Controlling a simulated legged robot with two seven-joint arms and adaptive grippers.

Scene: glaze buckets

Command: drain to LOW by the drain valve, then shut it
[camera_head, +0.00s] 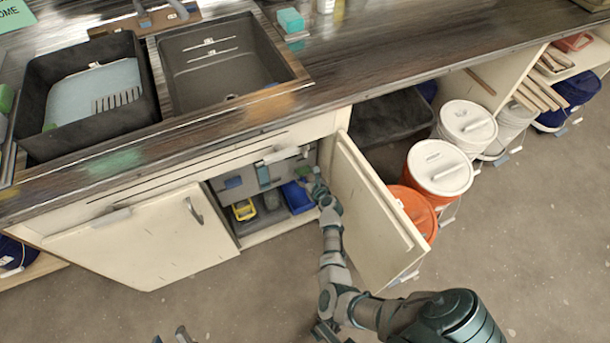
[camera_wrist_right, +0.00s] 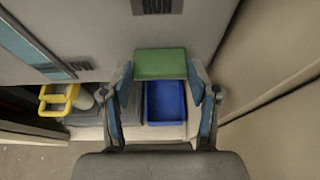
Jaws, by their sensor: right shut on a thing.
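My right gripper (camera_wrist_right: 160,90) is inside the open sink cabinet, its two fingers on either side of a green handle-like block (camera_wrist_right: 160,63) and shut on it. A label reading RUN upside down (camera_wrist_right: 157,6) is on the grey panel beyond the block. A blue strip (camera_wrist_right: 28,50) with another such label runs at the panel's left; it also shows in the head view (camera_head: 263,175). My left gripper (camera_head: 170,337) is partly visible, fingertips apart, at the bottom edge.
A blue bin (camera_wrist_right: 166,102) and a yellow caddy (camera_wrist_right: 60,99) sit low in the cabinet. The open door (camera_head: 370,205) stands close right of my arm. Lidded buckets (camera_head: 440,168) are further right. A dark basin (camera_head: 85,95) holds pale liquid; the sink (camera_head: 225,65) is beside it.

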